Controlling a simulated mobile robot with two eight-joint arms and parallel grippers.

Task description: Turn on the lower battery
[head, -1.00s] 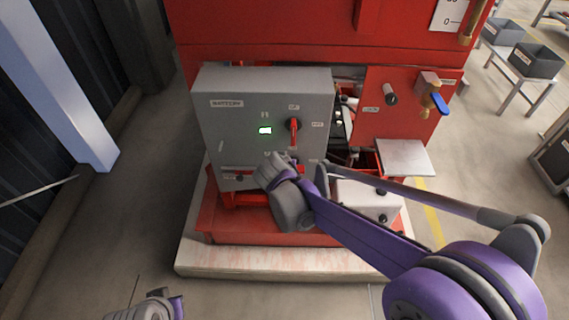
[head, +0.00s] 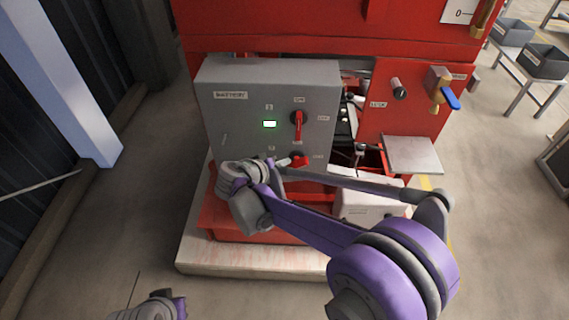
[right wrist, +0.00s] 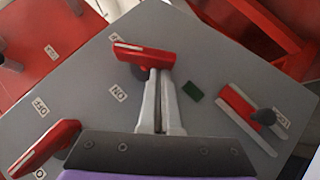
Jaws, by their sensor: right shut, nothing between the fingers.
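The grey battery box (head: 232,130) is on the red pump frame. Its upper red switch handle (head: 298,125) stands near upright, beside a lit lamp (head: 269,124). The lower red switch handle (head: 300,160) is below it. My right gripper (head: 286,162) is shut and empty, with its tips at the left side of the lower handle. In the right wrist view the tips (right wrist: 160,72) are at the lower handle (right wrist: 146,53), touching or nearly so. The lower lamp (right wrist: 193,90) looks dark green. The handles lie at different angles there. My left gripper (head: 155,306) is partly cut off at the bottom edge.
A red panel with a blue-handled brass valve (head: 442,95) is right of the box. A small grey shelf (head: 412,154) juts out below it. The pale plinth (head: 250,262) is below my right arm. Open floor (head: 90,230) lies left.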

